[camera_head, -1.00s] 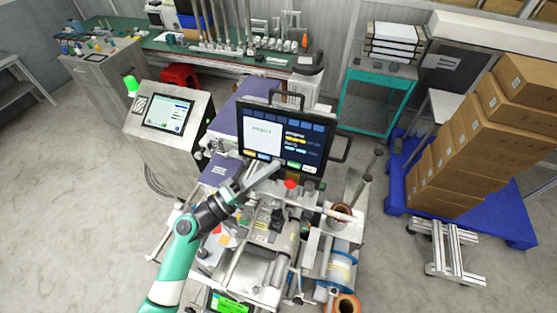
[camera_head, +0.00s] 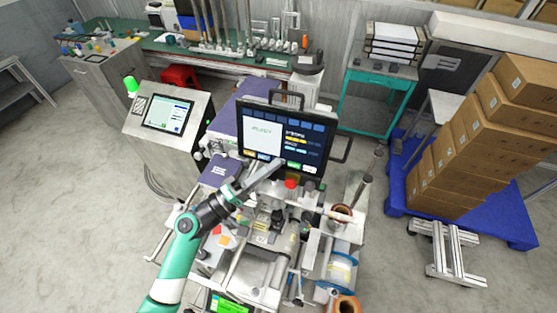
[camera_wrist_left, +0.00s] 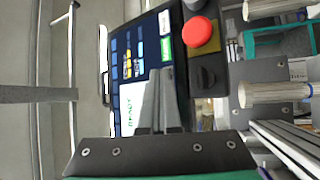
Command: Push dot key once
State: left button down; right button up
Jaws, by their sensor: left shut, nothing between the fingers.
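A black touch panel (camera_head: 265,135) with a dark blue screen stands on the machine. Along its lower edge is a row of small coloured keys, including a green key (camera_wrist_left: 166,48) and a white key (camera_wrist_left: 164,22). I cannot read which one is the dot key. My left gripper (camera_head: 281,163) is shut and empty, its tips in front of the panel's lower edge. In the left wrist view the closed fingers (camera_wrist_left: 158,75) overlap the screen beside the green key and hide part of that key row. I cannot tell whether the tips touch the panel. My right gripper is not in view.
A red mushroom button (camera_wrist_left: 197,31) and a black knob (camera_wrist_left: 206,77) sit beside the screen. A second panel (camera_head: 168,113) stands to the left. Rollers and reels (camera_head: 339,268) crowd the machine below. Boxes (camera_head: 470,150) are stacked on a blue pallet at right.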

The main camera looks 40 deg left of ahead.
pick_arm(q)
jog(key=shift+s+d+r, duration=0.2)
jog(key=shift+s+d, duration=0.15)
jog(key=shift+s, duration=0.3)
jog(key=s, duration=0.1)
jog(key=s+d+p, duration=0.1)
jog(key=s, duration=0.1)
jog(key=s+d+r, duration=0.1)
jog(key=shift+s+d, duration=0.1)
jog(key=shift+s, duration=0.1)
dwell(0.9)
